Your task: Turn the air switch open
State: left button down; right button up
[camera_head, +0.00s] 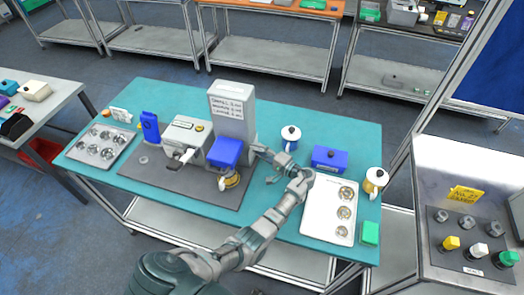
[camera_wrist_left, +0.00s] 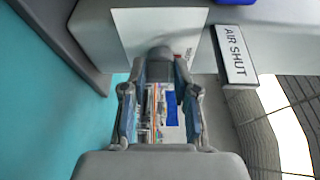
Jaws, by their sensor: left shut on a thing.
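The tall grey machine (camera_head: 234,120) with a white printed sheet stands on the teal table. My left gripper (camera_head: 258,152) reaches its right side. In the left wrist view my left gripper (camera_wrist_left: 160,72) is shut on a dark grey rounded knob, the air switch (camera_wrist_left: 160,55), which sits between the fingertips. A white label reading "AIR SHUT" (camera_wrist_left: 236,55) lies to the right of the knob. A white plate (camera_wrist_left: 150,25) is behind the knob. The switch itself is hidden in the head view. My right gripper is in neither view.
A blue box (camera_head: 226,151) sits on the machine's front. A white tray (camera_head: 318,215) with round parts lies below my forearm. Another tray (camera_head: 98,150) is at the table's left end.

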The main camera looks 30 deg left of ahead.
pick_arm(q)
jog(key=m+g+h+p, duration=0.1)
jog(key=m, duration=0.3)
jog(key=m+g+h+p, duration=0.1)
jog(key=m+g+p, duration=0.1)
jog(key=m, duration=0.2)
jog(key=m+g+h+p, duration=0.1)
jog(key=m+g+h, duration=0.1)
jog(key=m, duration=0.1)
jog(key=shift+w+m, duration=0.15)
jog(key=shift+m, duration=0.25)
jog(key=shift+m+g+h+b, duration=0.3)
jog(key=shift+m+g+b, duration=0.2)
jog(key=shift+m, duration=0.1)
jog(key=shift+r, duration=0.1)
jog(key=c, duration=0.9)
grip_release()
jog(key=shift+w, duration=0.2)
